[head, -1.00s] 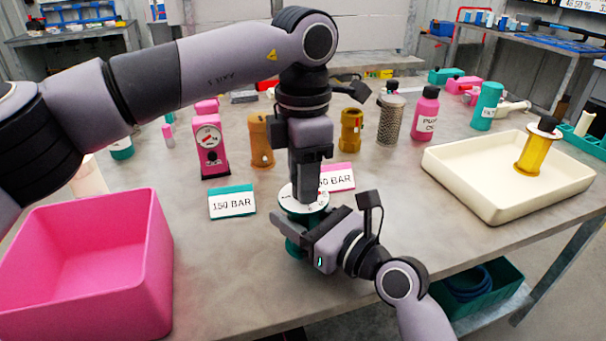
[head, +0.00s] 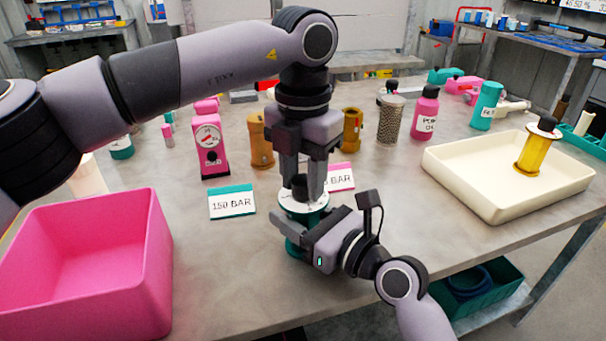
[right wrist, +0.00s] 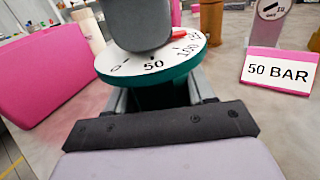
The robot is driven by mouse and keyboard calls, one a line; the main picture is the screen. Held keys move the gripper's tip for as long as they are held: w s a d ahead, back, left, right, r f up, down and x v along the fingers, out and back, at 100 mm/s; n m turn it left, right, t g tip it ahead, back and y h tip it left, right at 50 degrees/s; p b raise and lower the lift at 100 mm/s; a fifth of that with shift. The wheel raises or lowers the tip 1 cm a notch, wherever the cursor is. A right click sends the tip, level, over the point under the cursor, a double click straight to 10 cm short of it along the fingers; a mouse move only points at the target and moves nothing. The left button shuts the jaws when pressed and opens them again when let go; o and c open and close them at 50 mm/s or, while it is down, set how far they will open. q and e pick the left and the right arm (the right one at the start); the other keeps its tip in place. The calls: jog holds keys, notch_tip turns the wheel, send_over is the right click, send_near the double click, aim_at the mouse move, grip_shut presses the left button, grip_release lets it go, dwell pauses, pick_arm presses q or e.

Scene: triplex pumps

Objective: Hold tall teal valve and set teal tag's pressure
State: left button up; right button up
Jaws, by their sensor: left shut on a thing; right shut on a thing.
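The teal valve (head: 296,226) stands upright near the table's front edge, with a white dial (head: 290,204) and a dark knob (head: 300,187) on top. My left gripper (head: 301,184) points down from above and is shut on the knob. My right gripper (head: 303,228) is shut around the teal body from the front right. In the right wrist view the dial (right wrist: 150,64) shows 0, 50 and 100; a grey finger hides much of it, and I cannot read the setting. The teal-edged tag (head: 232,203) reads 150 BAR.
A pink-edged tag (head: 340,178) reads 50 BAR. A pink bin (head: 150,270) stands left, a cream tray (head: 460,190) right with an amber cylinder (head: 536,152). A pink gauge unit (head: 208,148), brass cylinders (head: 260,142) and bottles stand behind.

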aim_at(302, 179)
pick_arm(q)
jog(key=shift+w, duration=0.1)
pick_arm(e)
jog(key=shift+f, duration=0.1)
pick_arm(q)
jog(key=o, duration=1)
jog(key=shift+o, duration=0.2)
notch_tip(302, 179, up, 12)
pick_arm(e)
jog(key=o, duration=1.4)
